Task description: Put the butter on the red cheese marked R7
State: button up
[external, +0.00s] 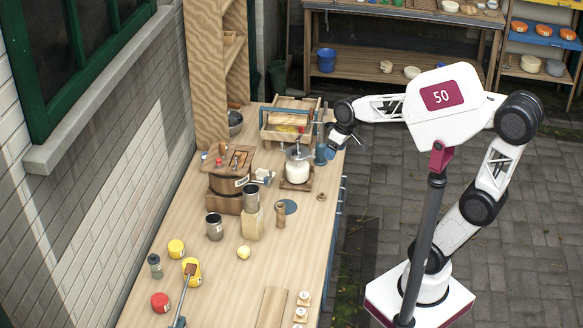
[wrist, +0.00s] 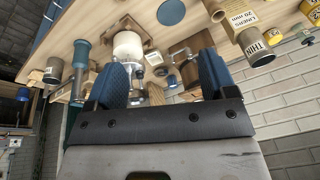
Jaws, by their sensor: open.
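A red round piece (external: 160,302) lies near the front left of the bench; its marking is too small to read, and it looks like the red cheese. A small pale yellow lump (external: 243,252), which may be the butter, sits mid-bench to its right. My gripper (external: 331,150) is far from both, above the bench's back right edge by the wooden crate. In the wrist view, its two blue fingers (wrist: 163,82) are apart, with nothing visibly held between them. I cannot make out the butter or red cheese in the wrist view.
Two yellow rounds, one (external: 176,249) bare and one under a long-handled tool (external: 192,270), lie near the red one. A barrel churn (external: 230,182), a white-filled jar (external: 298,170), a metal can (external: 214,227) and a wooden crate (external: 290,120) stand farther back. The front middle is fairly clear.

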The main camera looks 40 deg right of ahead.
jog(key=w+a+n+g+y, duration=0.1)
jog(key=w+a+n, duration=0.15)
jog(key=a, duration=0.65)
jog(key=w+a+n+y, duration=0.1)
jog(key=w+a, duration=0.2)
jog(key=a, duration=0.6)
jog(key=g+h, duration=0.3)
jog(key=h, duration=0.1)
send_over(244, 249)
jog(key=s+d, duration=0.1)
jog(key=shift+m, duration=0.45)
jog(key=f, duration=2.3)
jog(key=shift+s+d, duration=0.15)
jog(key=shift+d, duration=0.05)
jog(key=shift+s+f+m+h, duration=0.1)
jog(key=shift+f+m+h, duration=0.1)
jog(key=shift+m+h, duration=0.1)
jog(key=shift+w+a+r+m+t, duration=0.2)
jog(key=shift+a+r+m+t, duration=0.1)
jog(key=shift+m+t, duration=0.15)
jog(key=shift+w+a+r+m+t, duration=0.25)
jog(key=shift+r+m+t, duration=0.1)
jog(key=shift+r, duration=0.15)
jog(key=shift+w+a+r+m+t, duration=0.2)
jog(key=shift+w+r+m, duration=0.1)
jog(key=shift+r, duration=0.2)
jog(key=shift+f, duration=1.3)
